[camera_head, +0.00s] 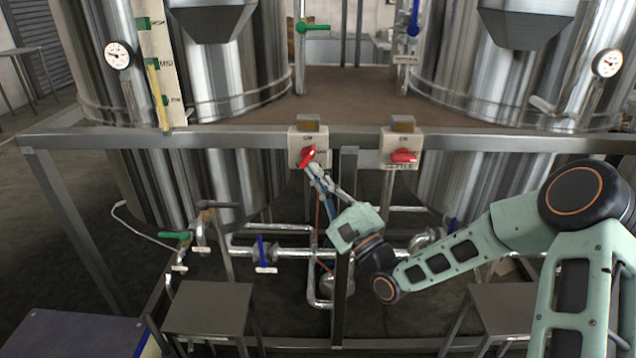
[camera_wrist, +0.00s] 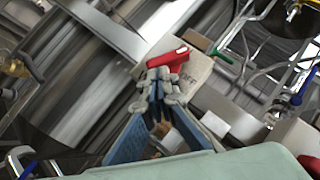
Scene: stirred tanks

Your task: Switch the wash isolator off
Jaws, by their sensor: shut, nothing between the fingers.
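Two light isolator boxes hang on the front rail, each with a red rotary handle. The left box (camera_head: 294,144) has its red handle (camera_head: 308,155) tilted diagonally. The right box (camera_head: 387,146) has its red handle (camera_head: 404,156) lying about level. The left box's lower label is hidden behind my gripper, and the right one's is only partly legible, so I cannot read which is wash. My gripper (camera_head: 314,169) is shut at the left box's handle. In the wrist view, the closed fingertips (camera_wrist: 161,82) are right at the red handle (camera_wrist: 169,58); contact is unclear.
Steel tanks (camera_head: 235,70) stand behind the rail (camera_head: 230,138). Below it are pipes with a blue-handled valve (camera_head: 262,250) and a green-handled valve (camera_head: 175,236). A small grey table (camera_head: 208,308) stands at the lower left. A post (camera_head: 345,250) runs down beside my gripper.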

